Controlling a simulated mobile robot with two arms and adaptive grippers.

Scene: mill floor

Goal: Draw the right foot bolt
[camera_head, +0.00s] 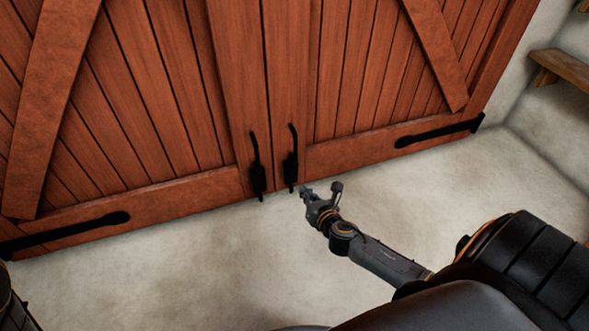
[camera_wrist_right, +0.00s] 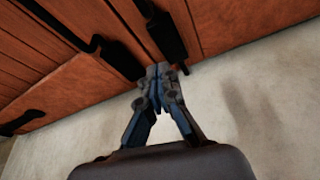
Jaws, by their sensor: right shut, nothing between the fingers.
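Two black foot bolts stand side by side at the foot of the red wooden double doors (camera_head: 190,100) in the head view. The right foot bolt (camera_head: 291,165) is on the right door leaf, its rod reaching up to a bent top. The left foot bolt (camera_head: 257,175) is on the other leaf. My right gripper (camera_head: 305,190) is just right of the right bolt's lower end, low near the floor. In the right wrist view its fingers (camera_wrist_right: 160,75) are shut and empty, close to a bolt housing (camera_wrist_right: 165,35); I cannot tell whether they touch it. My left gripper is out of view.
Black strap hinges (camera_head: 440,130) lie along the doors' lower rails. A wooden shelf or step (camera_head: 558,66) juts from the pale wall at the right. The pale floor (camera_head: 200,270) before the doors is clear.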

